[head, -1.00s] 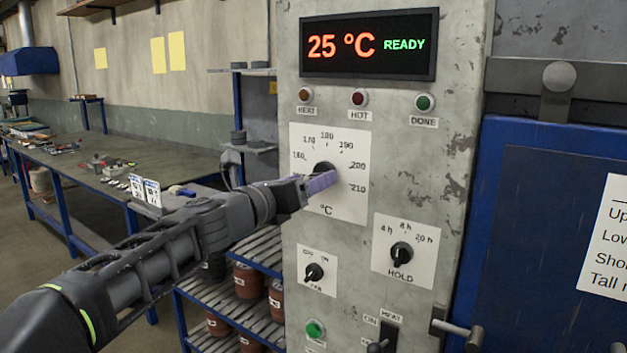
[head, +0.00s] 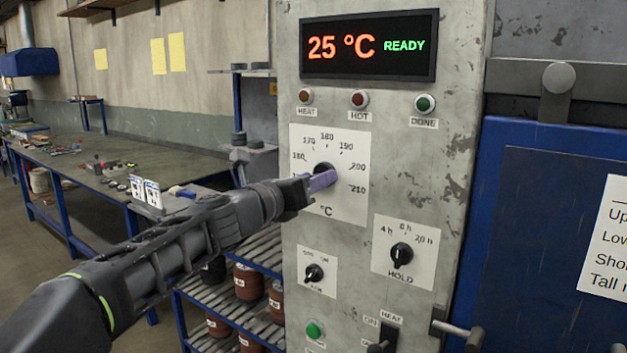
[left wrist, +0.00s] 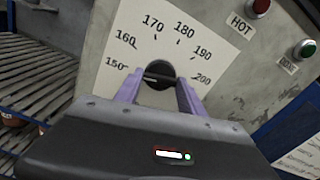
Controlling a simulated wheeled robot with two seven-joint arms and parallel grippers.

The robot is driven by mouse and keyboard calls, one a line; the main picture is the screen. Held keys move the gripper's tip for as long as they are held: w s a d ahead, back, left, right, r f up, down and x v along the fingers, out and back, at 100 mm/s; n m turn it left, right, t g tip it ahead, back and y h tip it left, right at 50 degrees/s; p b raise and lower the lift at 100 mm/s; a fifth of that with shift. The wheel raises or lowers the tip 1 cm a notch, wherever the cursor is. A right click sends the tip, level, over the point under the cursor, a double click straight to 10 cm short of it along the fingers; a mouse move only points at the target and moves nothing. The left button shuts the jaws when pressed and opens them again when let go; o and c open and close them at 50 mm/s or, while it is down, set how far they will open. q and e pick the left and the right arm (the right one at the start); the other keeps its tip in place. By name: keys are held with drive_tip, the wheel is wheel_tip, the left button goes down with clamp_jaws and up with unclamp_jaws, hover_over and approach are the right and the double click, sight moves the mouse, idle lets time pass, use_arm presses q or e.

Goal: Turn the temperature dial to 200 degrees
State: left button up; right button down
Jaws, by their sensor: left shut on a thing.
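The black temperature dial (head: 323,167) sits on a white scale plate (head: 350,207) on the grey control panel. The scale numbers run from about 150 to 210. My left gripper (head: 320,180) is shut on the dial, and its purple fingers cover part of it. In the left wrist view the dial (left wrist: 158,74) sits between the two fingers (left wrist: 158,92), one on each side. A pale line runs roughly sideways across the dial there; I cannot tell surely which number it points at. The display (head: 368,45) reads 25 °C READY. My right gripper is not in view.
A HOLD dial (head: 402,255) and a small fan dial (head: 314,272) sit lower on the panel. Lamps (head: 358,99) line the panel above the scale. A blue door (head: 530,210) is at right; shelves (head: 245,290) and a workbench (head: 90,160) are at left.

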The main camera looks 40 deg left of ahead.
use_arm(q)
drive_tip(key=c, duration=0.4)
drive_tip(key=shift+m, duration=0.3)
drive_tip(key=shift+f+m+b, duration=0.15)
drive_tip(key=shift+m+b, duration=8.5)
drive_tip(key=shift+m, duration=8.45)
